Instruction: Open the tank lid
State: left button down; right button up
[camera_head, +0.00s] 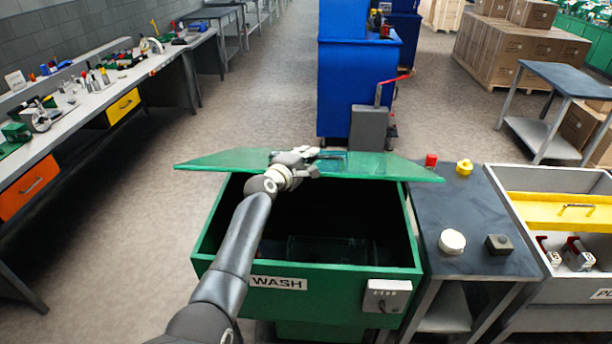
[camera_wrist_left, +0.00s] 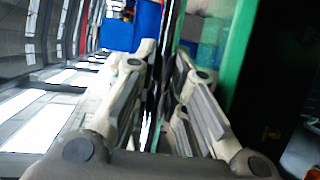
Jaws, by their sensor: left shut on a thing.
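The green tank lid (camera_head: 225,159) stands raised at the back of the green WASH tank (camera_head: 215,240), seen nearly edge-on. The tank's dark interior shows below it. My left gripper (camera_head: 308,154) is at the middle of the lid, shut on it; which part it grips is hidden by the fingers. In the left wrist view the fingers of my left gripper (camera_wrist_left: 158,85) are close together, with the green lid (camera_wrist_left: 238,60) just to their right. My right gripper is not in view.
A dark side table (camera_head: 440,205) with a red piece, a yellow piece, a white round knob and a dark block adjoins the tank's right. Beyond it is a grey tank with a yellow lid (camera_head: 545,211). A blue cabinet (camera_head: 345,85) stands behind. Floor is free at left.

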pick_arm(q)
jog(key=w+r, duration=0.5)
jog(key=r, duration=0.2)
jog(key=shift+r, duration=0.15)
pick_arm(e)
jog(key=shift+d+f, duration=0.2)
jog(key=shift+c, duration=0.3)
